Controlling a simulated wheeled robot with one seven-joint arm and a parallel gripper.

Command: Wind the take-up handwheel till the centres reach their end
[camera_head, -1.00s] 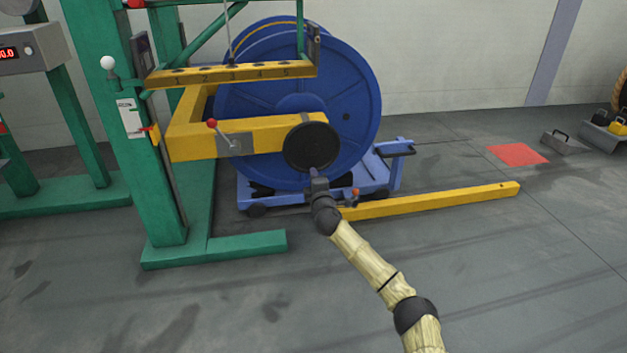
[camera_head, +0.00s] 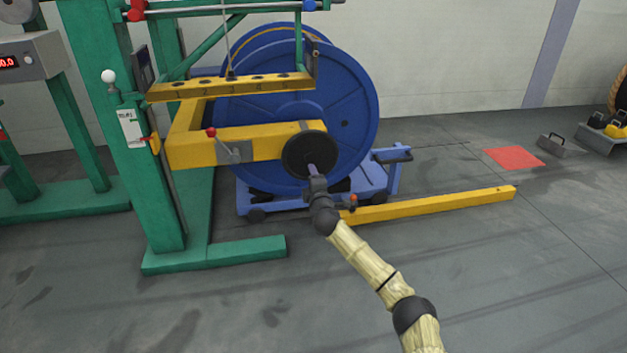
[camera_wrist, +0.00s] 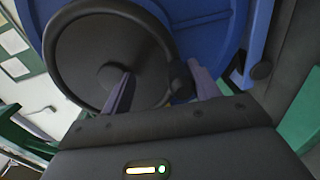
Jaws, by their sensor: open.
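The black take-up handwheel (camera_head: 303,153) is on the end of the yellow arm (camera_head: 265,141), in front of the blue reel. In the wrist view the handwheel (camera_wrist: 84,42) fills the upper left, with its round rim and hub. My gripper (camera_head: 318,172) is at the lower right of the wheel. In the wrist view my gripper (camera_wrist: 161,72) is open, one finger over the wheel face and the other outside the rim. A dark knob (camera_wrist: 181,80) at the rim shows between the fingers. Whether a finger touches it I cannot tell. The centres cannot be made out.
The blue reel (camera_head: 350,90) stands behind on a blue trolley (camera_head: 375,178). A red-knobbed lever (camera_head: 212,133) sits left of the wheel. A yellow floor bar (camera_head: 430,206) lies right, and a green frame (camera_head: 125,150) stands left. Open floor lies in front.

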